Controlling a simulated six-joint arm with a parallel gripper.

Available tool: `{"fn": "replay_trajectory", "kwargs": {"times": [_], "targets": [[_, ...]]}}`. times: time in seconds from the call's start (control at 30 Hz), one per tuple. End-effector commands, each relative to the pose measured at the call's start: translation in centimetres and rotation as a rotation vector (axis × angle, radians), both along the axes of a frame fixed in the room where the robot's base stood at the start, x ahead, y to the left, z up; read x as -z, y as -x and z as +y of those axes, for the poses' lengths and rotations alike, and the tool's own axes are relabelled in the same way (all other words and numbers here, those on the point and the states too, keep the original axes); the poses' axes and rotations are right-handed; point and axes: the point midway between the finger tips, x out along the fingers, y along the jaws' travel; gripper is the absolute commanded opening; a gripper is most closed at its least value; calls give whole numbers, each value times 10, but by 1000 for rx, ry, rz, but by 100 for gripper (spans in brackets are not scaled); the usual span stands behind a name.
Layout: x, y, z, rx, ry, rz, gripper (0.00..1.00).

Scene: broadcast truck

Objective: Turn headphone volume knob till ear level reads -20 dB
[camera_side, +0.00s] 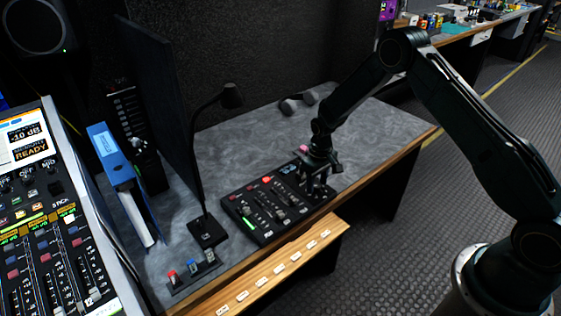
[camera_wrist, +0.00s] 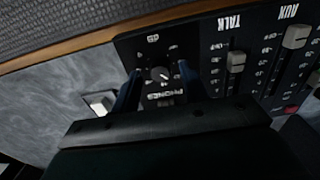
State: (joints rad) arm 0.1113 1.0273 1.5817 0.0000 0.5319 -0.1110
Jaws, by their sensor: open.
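The headphone knob (camera_wrist: 160,73) is a small dark round knob with a pale pointer mark, above an upside-down PHONES label in the wrist view. It sits on the black mixer panel (camera_side: 240,208), near the panel's right end in the side view. My gripper (camera_wrist: 160,80) is open, with one finger on each side of the knob. I cannot tell whether the fingers touch it. In the side view my gripper (camera_side: 318,178) hides the knob. A screen (camera_side: 27,133) on the console at the left reads -10 dB, with READY below.
Fader caps marked TALK (camera_wrist: 236,60) and AUX (camera_wrist: 296,36) stand right of the knob in the wrist view.

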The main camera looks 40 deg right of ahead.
Motion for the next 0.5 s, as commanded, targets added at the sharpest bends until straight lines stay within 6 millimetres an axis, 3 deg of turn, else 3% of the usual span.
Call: {"fn": "replay_trajectory", "kwargs": {"times": [0.37, 0.5], "targets": [[4, 0, 0, 0, 0, 0, 44], [4, 0, 0, 0, 0, 0, 17]]}}
